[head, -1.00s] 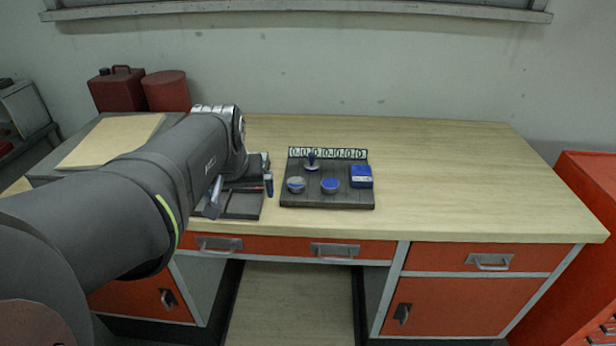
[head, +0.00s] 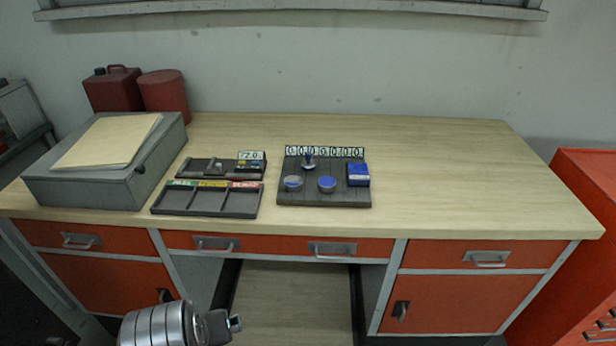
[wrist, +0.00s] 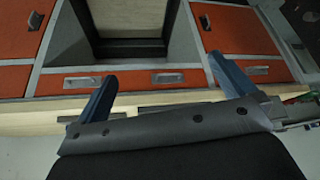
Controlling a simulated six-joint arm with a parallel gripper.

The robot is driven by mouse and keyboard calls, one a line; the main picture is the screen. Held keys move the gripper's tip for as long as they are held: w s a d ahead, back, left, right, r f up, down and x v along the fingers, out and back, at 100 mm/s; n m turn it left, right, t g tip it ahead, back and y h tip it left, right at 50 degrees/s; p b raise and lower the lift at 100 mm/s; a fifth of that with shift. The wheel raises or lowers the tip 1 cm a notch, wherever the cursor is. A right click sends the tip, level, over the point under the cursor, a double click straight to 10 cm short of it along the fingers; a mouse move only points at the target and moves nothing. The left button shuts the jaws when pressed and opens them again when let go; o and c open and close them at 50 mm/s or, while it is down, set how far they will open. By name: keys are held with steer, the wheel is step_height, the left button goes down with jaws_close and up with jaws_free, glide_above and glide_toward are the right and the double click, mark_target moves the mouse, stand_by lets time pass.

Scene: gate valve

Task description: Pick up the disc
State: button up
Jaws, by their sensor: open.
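Two round pieces sit on a dark slatted board (head: 325,200) on the desk: one with a blue and grey top (head: 292,184) on the left, one with a blue top (head: 327,185) on its right. I cannot tell which is the disc. My gripper (head: 222,326) is low in front of the desk at the bottom of the head view, well away from the board. In the wrist view its two blue fingers (wrist: 163,90) are spread with nothing between them, facing the desk front. No round piece shows in the wrist view.
A blue block (head: 358,174) and a small upright knobbed piece (head: 308,160) share the board. A three-compartment tray (head: 207,211) and a device reading 72.0 (head: 215,168) lie to the left. A grey case (head: 85,190) stands farther left. The desk's right side (head: 470,180) is clear.

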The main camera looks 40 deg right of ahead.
stand_by(0.3)
steer(key=c, duration=0.6)
